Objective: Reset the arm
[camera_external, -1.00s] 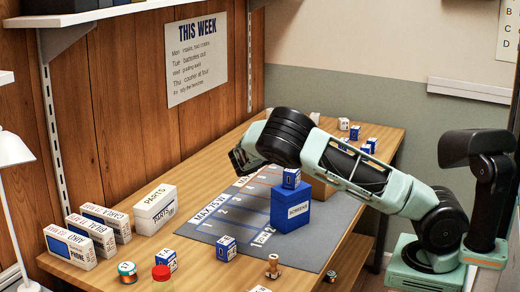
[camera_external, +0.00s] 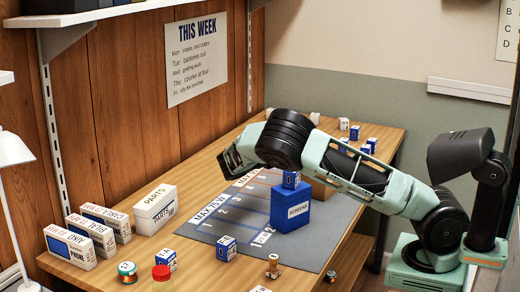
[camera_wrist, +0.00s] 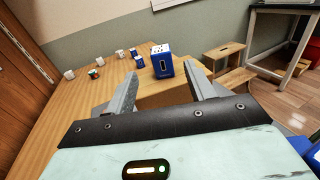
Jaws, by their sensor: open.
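My gripper (camera_external: 232,160) hangs above the left part of the grey mat (camera_external: 290,250), at the end of my arm, which reaches in from the right. In the wrist view my gripper (camera_wrist: 163,88) has its two fingers spread apart with nothing between them. A blue and white block (camera_wrist: 162,62) shows beyond the fingertips, apart from them.
A white PARTS box (camera_external: 155,211) and several white cartons (camera_external: 72,247) stand at the left. More small blocks (camera_external: 354,132) stand at the back of the wooden table.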

